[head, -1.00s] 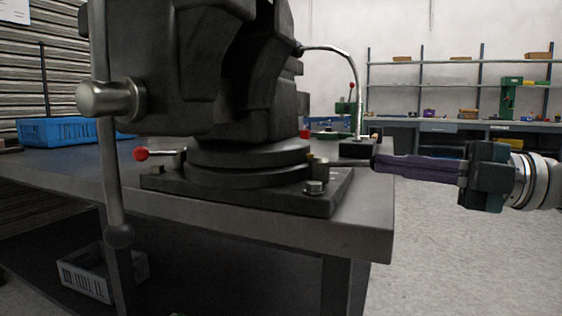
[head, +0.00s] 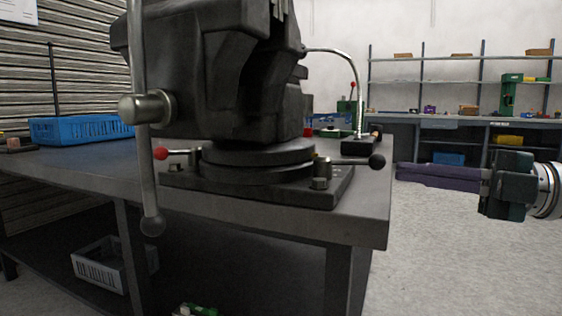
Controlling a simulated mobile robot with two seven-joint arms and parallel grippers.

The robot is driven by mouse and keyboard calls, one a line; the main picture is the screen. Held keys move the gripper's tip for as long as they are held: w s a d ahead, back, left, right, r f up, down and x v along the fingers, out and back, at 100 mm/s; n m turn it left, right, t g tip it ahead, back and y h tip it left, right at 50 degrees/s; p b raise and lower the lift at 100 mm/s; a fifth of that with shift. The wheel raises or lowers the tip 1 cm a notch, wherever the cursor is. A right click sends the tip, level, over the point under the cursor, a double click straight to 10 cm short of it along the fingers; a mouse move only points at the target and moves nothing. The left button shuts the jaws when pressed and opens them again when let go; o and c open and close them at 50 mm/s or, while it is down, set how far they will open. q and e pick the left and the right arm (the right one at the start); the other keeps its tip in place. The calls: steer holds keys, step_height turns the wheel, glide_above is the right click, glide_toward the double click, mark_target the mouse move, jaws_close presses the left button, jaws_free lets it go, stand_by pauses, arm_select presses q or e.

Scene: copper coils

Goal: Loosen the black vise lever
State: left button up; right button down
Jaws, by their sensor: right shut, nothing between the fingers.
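The black vise (head: 225,75) stands on the workbench (head: 280,220) in the head view. Its short lever with a black ball knob (head: 376,161) sticks out to the right from the swivel base. A second lever with a red knob (head: 160,153) sticks out on the left of the base. A long handle bar (head: 146,180) with a ball end hangs from the screw at the left. My right gripper (head: 400,172) is shut and empty, to the right of the black knob with a small gap in the picture. My left gripper is not in view.
A blue crate (head: 80,128) stands on the bench's left. A grey crate (head: 100,262) is on the shelf below. A lamp with a bent metal neck (head: 357,85) stands behind the vise. Shelves and a far bench line the back wall. The floor at right is clear.

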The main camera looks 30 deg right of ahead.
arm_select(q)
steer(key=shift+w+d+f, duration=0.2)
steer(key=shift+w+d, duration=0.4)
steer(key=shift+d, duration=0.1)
arm_select(e)
steer(key=s+d, duration=0.2)
steer(key=d, duration=0.4)
steer(key=shift+s+d, duration=0.15)
steer(key=shift+s, duration=0.25)
steer(key=shift+r, duration=0.15)
